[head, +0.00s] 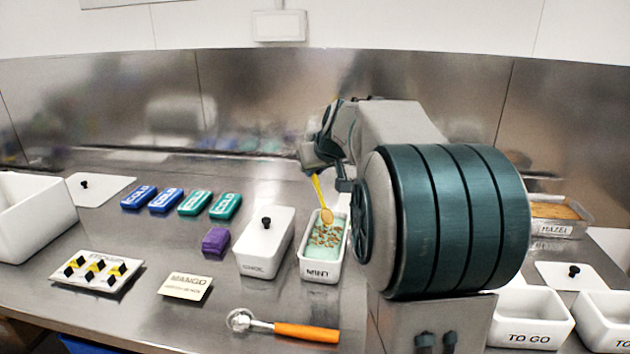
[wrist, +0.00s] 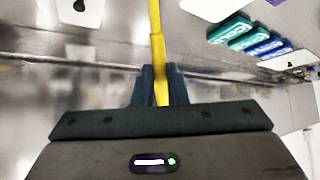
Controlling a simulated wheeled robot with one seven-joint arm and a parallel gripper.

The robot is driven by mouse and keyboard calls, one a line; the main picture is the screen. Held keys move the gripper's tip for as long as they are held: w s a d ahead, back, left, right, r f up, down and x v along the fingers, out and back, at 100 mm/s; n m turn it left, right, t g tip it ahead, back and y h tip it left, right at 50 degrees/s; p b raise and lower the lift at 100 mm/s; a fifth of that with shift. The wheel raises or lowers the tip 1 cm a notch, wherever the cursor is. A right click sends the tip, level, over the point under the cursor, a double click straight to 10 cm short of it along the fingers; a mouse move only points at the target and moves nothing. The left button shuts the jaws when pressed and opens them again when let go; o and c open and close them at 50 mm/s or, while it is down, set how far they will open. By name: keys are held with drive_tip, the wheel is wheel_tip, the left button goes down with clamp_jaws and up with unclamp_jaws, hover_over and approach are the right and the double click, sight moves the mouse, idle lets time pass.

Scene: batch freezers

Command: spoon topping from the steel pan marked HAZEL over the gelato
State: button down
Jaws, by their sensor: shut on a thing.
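My gripper (wrist: 161,88) is shut on the handle of a yellow spoon (wrist: 156,45). In the head view my gripper (head: 318,172) is above the counter, and the yellow spoon (head: 326,214) hangs down from it with its bowl over the gelato. The gelato (head: 326,246) is pale green with brown bits scattered on it, in a white tub marked MINT (head: 318,273). Whether the spoon touches the gelato I cannot tell. The steel pan marked HAZEL (head: 556,230) stands at the right, partly hidden by my arm, with a tan-brown topping (head: 553,210) in it.
A lidded white tub (head: 262,262) stands just left of the gelato. An orange-handled scoop (head: 300,331) and a MANGO card (head: 187,286) lie in front. Blue and teal packs (head: 166,200) and a purple block (head: 216,241) lie left. White TO GO tubs (head: 530,305) are at the right.

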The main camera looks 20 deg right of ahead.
drive_tip(key=shift+s+r+t+b, duration=0.25)
drive_tip(key=shift+s+t+b, duration=0.5)
drive_tip(key=shift+b, duration=2.15)
drive_tip(key=shift+s+t+b, duration=0.1)
drive_tip(key=shift+t+b, duration=0.15)
drive_tip(key=shift+b, duration=0.6)
drive_tip(key=shift+s+r+b, duration=0.1)
drive_tip(key=shift+s+b, duration=0.1)
drive_tip(key=shift+b, duration=0.6)
drive_tip(key=shift+s+t+b, duration=0.35)
drive_tip(key=shift+t+b, duration=0.15)
drive_tip(key=shift+b, duration=0.75)
drive_tip(key=shift+s+r+b, duration=0.1)
drive_tip(key=shift+s+b, duration=0.05)
drive_tip(key=shift+b, duration=0.7)
drive_tip(key=s+t+b, duration=0.1)
drive_tip(key=b, duration=0.2)
drive_tip(key=s+t+b, duration=0.1)
drive_tip(key=b, duration=0.3)
drive_tip(key=shift+a+r, duration=0.1)
drive_tip(key=shift+r, duration=0.1)
drive_tip(key=shift+s+r+t+b, duration=0.35)
drive_tip(key=shift+t+b, duration=0.15)
drive_tip(key=shift+b, duration=0.6)
drive_tip(key=shift+a+r+p, duration=0.1)
drive_tip(key=shift+p, duration=0.3)
drive_tip(key=shift+p, duration=0.7)
